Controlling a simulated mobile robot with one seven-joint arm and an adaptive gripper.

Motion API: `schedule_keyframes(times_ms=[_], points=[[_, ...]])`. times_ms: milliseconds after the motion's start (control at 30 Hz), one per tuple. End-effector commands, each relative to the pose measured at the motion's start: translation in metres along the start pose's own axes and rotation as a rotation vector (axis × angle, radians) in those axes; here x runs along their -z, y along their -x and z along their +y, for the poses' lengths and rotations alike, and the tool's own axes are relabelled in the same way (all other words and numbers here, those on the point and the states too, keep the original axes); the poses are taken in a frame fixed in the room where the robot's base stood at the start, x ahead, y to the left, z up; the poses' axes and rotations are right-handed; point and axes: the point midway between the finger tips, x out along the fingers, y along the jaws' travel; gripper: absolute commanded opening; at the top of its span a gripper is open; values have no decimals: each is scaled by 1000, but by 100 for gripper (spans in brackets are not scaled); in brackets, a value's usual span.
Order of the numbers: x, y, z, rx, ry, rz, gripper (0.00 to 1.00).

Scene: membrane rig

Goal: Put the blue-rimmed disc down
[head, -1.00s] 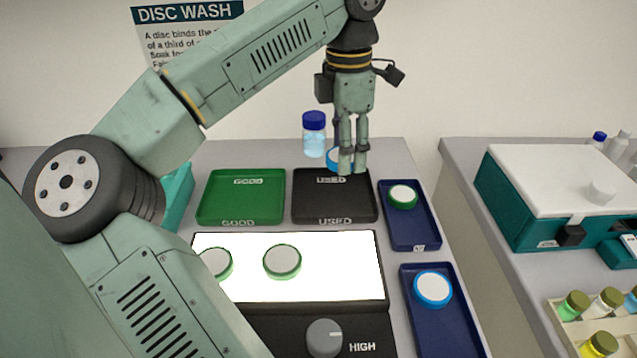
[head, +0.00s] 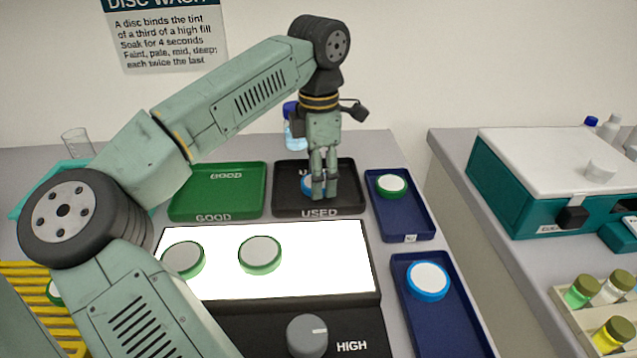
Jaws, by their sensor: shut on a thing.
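My gripper (head: 322,193) is shut on a blue-rimmed disc (head: 307,186), which is mostly hidden behind the fingers. The gripper points down over the black USED tray (head: 348,203), with the disc low in the tray area; I cannot tell whether it touches the tray floor. Another blue-rimmed disc (head: 428,281) with a white top lies in the front blue tray (head: 440,335) at the right.
The green GOOD tray (head: 235,190) is empty. Two green-rimmed discs lie on the lit panel (head: 325,262). Another green-rimmed disc (head: 391,186) sits in the rear blue tray (head: 412,222). A blue-capped bottle (head: 291,128) stands behind the USED tray.

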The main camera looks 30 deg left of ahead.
Motion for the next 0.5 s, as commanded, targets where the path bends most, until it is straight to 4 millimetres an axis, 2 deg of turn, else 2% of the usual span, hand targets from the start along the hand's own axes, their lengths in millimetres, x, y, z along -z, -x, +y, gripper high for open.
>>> schedule_keyframes(times_ms=[333, 367, 500], points=[[0, -4, 0, -1, 1, 0, 24], [0, -3, 0, -1, 1, 0, 49], [0, -2, 0, -1, 1, 0, 58]])
